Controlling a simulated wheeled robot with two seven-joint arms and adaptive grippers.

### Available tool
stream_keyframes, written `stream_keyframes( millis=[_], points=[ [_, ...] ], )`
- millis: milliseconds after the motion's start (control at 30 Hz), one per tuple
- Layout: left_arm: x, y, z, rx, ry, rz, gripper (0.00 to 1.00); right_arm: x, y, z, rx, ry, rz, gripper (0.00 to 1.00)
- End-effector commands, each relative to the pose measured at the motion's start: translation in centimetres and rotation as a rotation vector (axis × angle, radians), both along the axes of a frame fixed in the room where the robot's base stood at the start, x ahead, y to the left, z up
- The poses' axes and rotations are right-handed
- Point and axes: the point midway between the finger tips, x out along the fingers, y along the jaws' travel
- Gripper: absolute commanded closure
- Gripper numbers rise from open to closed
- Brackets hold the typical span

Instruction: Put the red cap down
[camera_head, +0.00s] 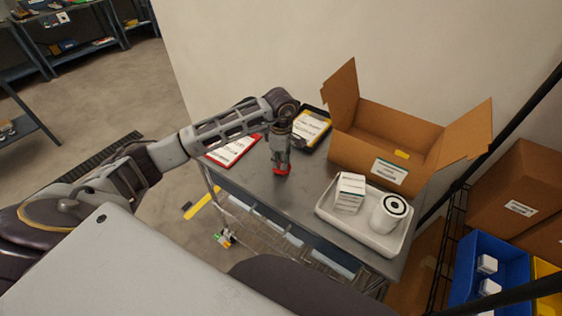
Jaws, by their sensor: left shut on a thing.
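My left gripper (281,165) points down over the grey metal table (265,192), near its front edge. I cannot tell whether the cap touches the table top. My right gripper is not in view.
A white tray (345,228) holds a white box (349,190) and a white cylinder (388,213) right of the gripper. An open cardboard box (372,150) stands behind.

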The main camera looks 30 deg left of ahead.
Motion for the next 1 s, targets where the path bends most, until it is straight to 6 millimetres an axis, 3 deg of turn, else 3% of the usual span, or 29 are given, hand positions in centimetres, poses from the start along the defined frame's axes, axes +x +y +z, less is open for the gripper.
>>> stream_keyframes(
  millis=[133, 633, 667, 800, 1000],
  points=[
    [-0.02, -0.02, -0.98, -0.001, 0.0, -0.001, 0.9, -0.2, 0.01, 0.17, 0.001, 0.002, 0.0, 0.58],
    [0.0, 0.01, -1.36, 0.0, -0.001, -0.001, 0.9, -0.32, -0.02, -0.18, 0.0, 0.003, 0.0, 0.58],
    [-0.01, 0.01, -1.37, 0.0, 0.0, -0.001, 0.8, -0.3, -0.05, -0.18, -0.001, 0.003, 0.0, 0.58],
    [-0.01, 0.01, -1.31, 0.0, 0.0, -0.001, 0.62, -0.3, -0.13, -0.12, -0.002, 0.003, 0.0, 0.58],
    [0.0, 0.01, -1.3, 0.0, 0.0, -0.001, 0.59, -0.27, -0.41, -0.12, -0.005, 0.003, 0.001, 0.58]
  ],
)
